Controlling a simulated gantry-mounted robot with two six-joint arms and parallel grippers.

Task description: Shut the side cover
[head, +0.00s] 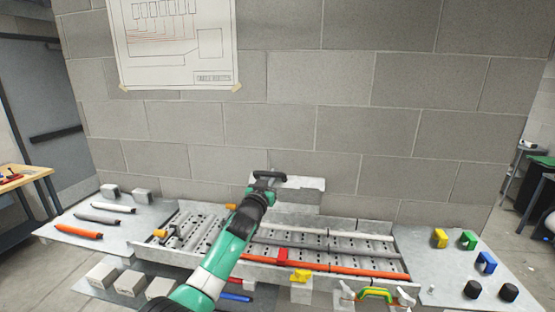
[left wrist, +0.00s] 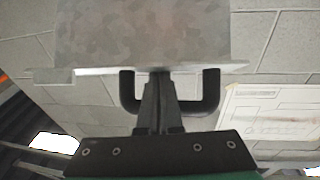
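The side cover (head: 303,186) is a pale grey metal panel standing up at the back edge of the long metal tray, against the block wall. In the left wrist view the cover (left wrist: 145,30) fills the top, with a black U-shaped handle (left wrist: 210,95) below its edge. My left gripper (head: 264,183) is at that handle; in the wrist view its fingers (left wrist: 160,95) are together and cross the middle of the handle's bar. I see no gap between the fingertips, and their exact contact with the bar is unclear. My right gripper is not in view.
A left shelf (head: 70,220) carries loose bars. A right shelf (head: 440,275) carries coloured clips and black knobs. A drawing (head: 175,45) hangs on the wall.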

